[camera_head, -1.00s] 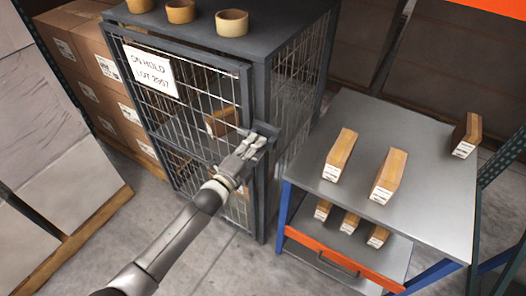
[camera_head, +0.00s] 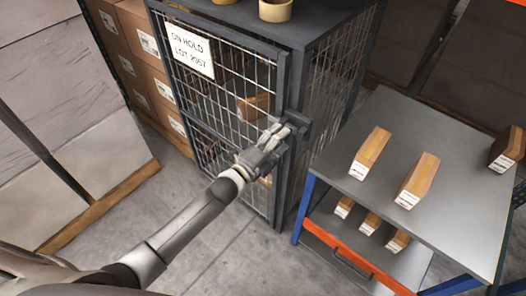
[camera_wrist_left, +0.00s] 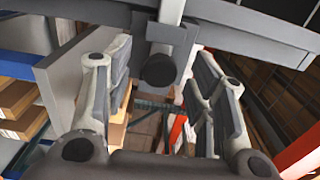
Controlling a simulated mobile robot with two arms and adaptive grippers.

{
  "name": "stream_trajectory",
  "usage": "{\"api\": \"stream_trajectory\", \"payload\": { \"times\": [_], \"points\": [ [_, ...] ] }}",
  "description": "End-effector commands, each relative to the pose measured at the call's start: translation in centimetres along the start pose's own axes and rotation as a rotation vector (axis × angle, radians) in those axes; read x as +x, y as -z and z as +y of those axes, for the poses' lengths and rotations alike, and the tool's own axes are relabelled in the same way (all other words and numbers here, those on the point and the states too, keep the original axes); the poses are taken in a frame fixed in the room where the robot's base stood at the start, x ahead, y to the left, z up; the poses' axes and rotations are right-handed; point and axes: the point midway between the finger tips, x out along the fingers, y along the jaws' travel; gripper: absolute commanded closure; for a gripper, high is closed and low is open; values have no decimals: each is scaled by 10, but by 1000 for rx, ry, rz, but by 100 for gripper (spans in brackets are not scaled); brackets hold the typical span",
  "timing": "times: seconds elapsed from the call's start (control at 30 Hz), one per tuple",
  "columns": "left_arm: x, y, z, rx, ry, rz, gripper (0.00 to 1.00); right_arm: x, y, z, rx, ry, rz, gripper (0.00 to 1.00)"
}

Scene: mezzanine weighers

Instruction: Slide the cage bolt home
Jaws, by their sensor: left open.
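The grey mesh cage (camera_head: 330,75) stands in the middle of the head view. Its door (camera_head: 215,75) looks closed against the post, though the arm hides part of that edge. The cage bolt's housing (camera_head: 298,121) sits on the door's right edge. My left gripper (camera_head: 276,134) is at the bolt, fingers toward it. In the left wrist view the open fingers (camera_wrist_left: 160,95) stand either side of the bolt's dark round knob (camera_wrist_left: 159,71), with gaps on both sides. A pale rod (camera_wrist_left: 170,12) shows above the knob. My right gripper is not seen.
A grey-topped table (camera_head: 440,130) with wooden blocks (camera_head: 370,152) stands close right of the cage. Its lower shelf (camera_head: 385,255) holds more blocks. Cartons (camera_head: 130,50) are behind at left; a wrapped load (camera_head: 70,110) stands at far left. Floor before the cage is clear.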

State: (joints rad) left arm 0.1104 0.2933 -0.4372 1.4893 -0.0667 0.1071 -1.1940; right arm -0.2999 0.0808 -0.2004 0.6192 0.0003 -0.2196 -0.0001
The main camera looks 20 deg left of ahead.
Motion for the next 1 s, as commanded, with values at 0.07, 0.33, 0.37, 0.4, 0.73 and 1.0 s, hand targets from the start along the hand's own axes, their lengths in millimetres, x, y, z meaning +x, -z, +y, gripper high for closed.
{"api": "stream_trajectory", "payload": {
  "times": [0.07, 0.33, 0.37, 0.4, 0.73, 1.0],
  "points": [
    [-19, 0, 2, -2, -3, 0, 49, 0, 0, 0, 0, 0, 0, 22],
    [-69, 0, 1, -1, -4, -1, 49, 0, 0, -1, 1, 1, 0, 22],
    [-73, 0, 1, 0, -4, -1, 49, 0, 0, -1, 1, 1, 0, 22],
    [-78, -1, 1, 0, -3, -1, 49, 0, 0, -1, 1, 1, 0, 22],
    [-93, -1, 0, -2, -1, -1, 49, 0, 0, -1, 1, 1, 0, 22],
    [-93, -1, 0, -1, -1, -1, 49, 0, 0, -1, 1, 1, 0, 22]
  ]
}}
